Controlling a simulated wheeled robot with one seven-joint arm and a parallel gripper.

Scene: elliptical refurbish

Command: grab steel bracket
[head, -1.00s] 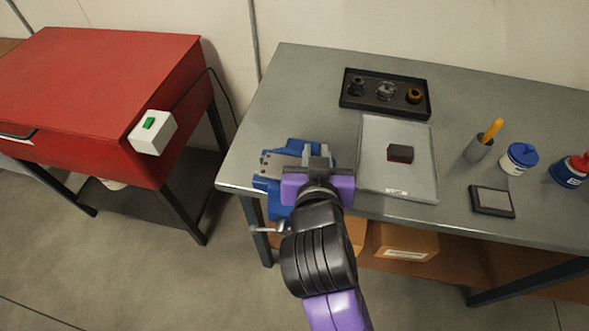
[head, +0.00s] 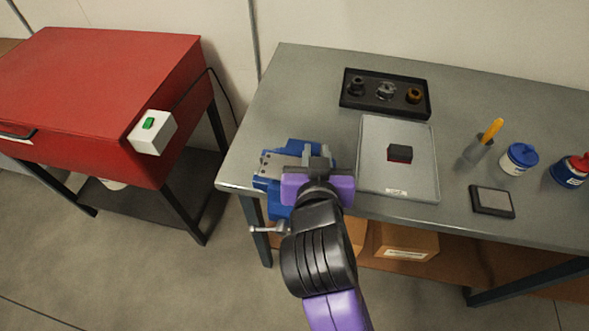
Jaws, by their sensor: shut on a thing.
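The steel bracket (head: 276,164) is a flat grey metal piece with small holes, at the blue vise (head: 283,148) on the left front corner of the workbench. My gripper (head: 318,170) is at the bracket's right end, over the vise, and is shut on the bracket. The fingertips and the bracket's right part are largely hidden by the gripper body. I cannot tell whether the vise jaws still touch the bracket.
A grey tray (head: 424,178) with a black and red block (head: 400,153) lies right of the vise. A black parts tray (head: 350,104) sits behind. A red cabinet (head: 95,90) is left.

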